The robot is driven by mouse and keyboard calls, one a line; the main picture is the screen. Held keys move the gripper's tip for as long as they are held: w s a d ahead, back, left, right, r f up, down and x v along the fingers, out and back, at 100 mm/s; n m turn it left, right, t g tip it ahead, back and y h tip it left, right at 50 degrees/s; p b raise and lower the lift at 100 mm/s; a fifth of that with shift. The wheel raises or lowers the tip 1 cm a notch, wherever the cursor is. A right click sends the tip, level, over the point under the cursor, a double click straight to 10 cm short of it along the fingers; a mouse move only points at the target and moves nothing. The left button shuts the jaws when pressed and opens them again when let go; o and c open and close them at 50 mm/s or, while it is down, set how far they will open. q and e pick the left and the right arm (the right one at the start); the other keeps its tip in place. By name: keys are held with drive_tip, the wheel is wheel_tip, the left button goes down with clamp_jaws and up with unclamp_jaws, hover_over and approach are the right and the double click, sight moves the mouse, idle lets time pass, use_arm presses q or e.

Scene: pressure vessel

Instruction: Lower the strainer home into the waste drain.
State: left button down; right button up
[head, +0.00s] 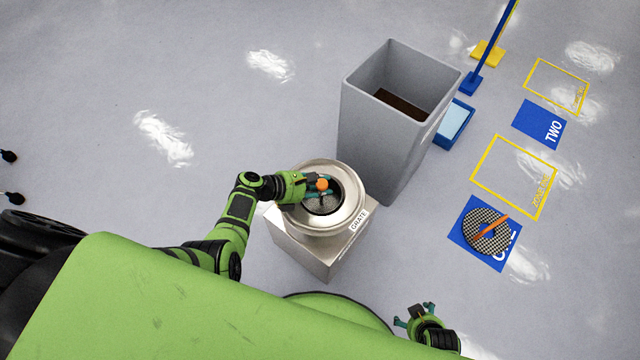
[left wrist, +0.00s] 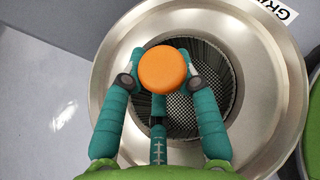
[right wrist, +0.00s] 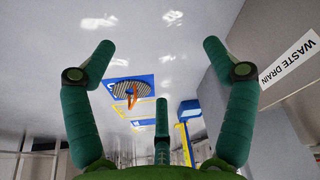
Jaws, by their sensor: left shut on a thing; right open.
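A round steel basin (head: 353,187) sits on a box-shaped pedestal (head: 305,245) with a label reading GRATE. In the left wrist view, its wide steel rim (left wrist: 255,125) surrounds a dark ribbed opening. My left gripper (head: 322,186) is over that opening, shut on the post under an orange knob (left wrist: 163,69). A grey mesh strainer (left wrist: 180,105) shows below the knob, inside the opening. The fingers hide part of it, so I cannot tell whether it is seated. My right gripper (head: 415,318) is open and empty, away from the basin.
A tall grey bin (head: 375,140) stands behind the basin. A perforated disc (head: 487,231) with an orange handle lies on a blue floor mat (head: 463,213) at right. A WASTE DRAIN label (right wrist: 288,58) shows in the right wrist view.

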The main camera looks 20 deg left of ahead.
use_arm(q)
drive_tip(key=shift+f+b, duration=0.3)
drive_tip(key=shift+f, duration=0.05)
use_arm(e)
drive_tip(key=shift+s, duration=0.25)
use_arm(q)
drive_tip(key=shift+f+b, duration=0.55)
drive_tip(key=shift+f, duration=0.05)
use_arm(e)
drive_tip(key=shift+a+r+g, duration=0.15)
drive_tip(key=shift+r+g, duration=0.25)
drive_tip(key=shift+r, duration=0.1)
use_arm(q)
drive_tip(key=c, duration=0.9)
unclamp_jaws()
drive_tip(key=shift+o, duration=0.2)
wheel_tip(320, 180, up, 10)
drive_tip(key=p, duration=0.8)
drive_tip(key=shift+f+p, duration=0.25)
drive_tip(key=shift+p, duration=0.05)
use_arm(e)
wheel_tip(320, 180, up, 9)
use_arm(q)
drive_tip(key=shift+f, duration=0.1)
use_arm(e)
drive_tip(key=shift+f, duration=0.15)
